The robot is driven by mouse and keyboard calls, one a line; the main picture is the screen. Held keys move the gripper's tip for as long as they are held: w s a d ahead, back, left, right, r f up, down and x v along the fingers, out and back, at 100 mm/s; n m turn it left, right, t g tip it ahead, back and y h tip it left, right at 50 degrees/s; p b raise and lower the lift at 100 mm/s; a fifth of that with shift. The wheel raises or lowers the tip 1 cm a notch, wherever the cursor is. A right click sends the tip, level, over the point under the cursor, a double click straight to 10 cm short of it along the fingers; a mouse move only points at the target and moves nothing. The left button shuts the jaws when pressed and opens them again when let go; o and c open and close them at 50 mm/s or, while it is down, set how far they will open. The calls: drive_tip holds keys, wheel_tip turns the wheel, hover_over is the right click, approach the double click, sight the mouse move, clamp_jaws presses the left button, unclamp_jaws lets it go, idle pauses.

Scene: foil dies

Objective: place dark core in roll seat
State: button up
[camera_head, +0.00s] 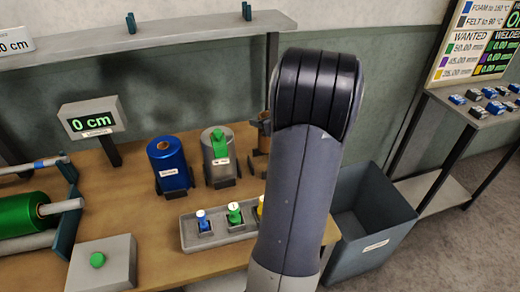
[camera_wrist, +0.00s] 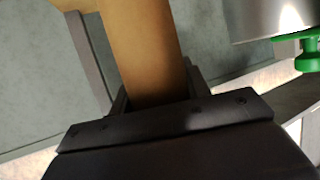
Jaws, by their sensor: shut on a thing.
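My gripper (camera_wrist: 150,100) is shut on a brown core (camera_wrist: 145,45), which runs up and out of the top of the wrist view. In the head view my arm hides the gripper. A brown upright piece (camera_head: 262,132) shows just left of my arm, right of the silver roll, above a brown part on the bench (camera_head: 258,165). It looks like the core at a seat, but I cannot tell whether it rests there. The blue roll (camera_head: 169,165) and the silver roll (camera_head: 221,172) stand upright in dark seats. The silver roll also shows in the wrist view (camera_wrist: 270,18), close by.
A grey tray (camera_head: 190,236) with small coloured-top pieces lies in front of the rolls. A grey bin (camera_head: 372,250) stands right of the bench. A "0 cm" display (camera_head: 92,118) and a green-button box (camera_head: 118,265) are at left. A shelf (camera_head: 60,50) runs above.

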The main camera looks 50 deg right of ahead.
sight(265, 139)
wheel_tip(265, 139, down, 8)
drive_tip(key=shift+r+b, duration=0.15)
drive_tip(key=shift+b, duration=0.4)
drive_tip(key=o, duration=1.3)
drive_tip(key=shift+c, duration=0.2)
drive_tip(key=shift+s+r, duration=0.15)
drive_tip(key=shift+s, duration=0.1)
drive_tip(key=v, duration=1.1)
drive_tip(key=shift+s+p, duration=0.25)
drive_tip(key=shift+p, duration=0.05)
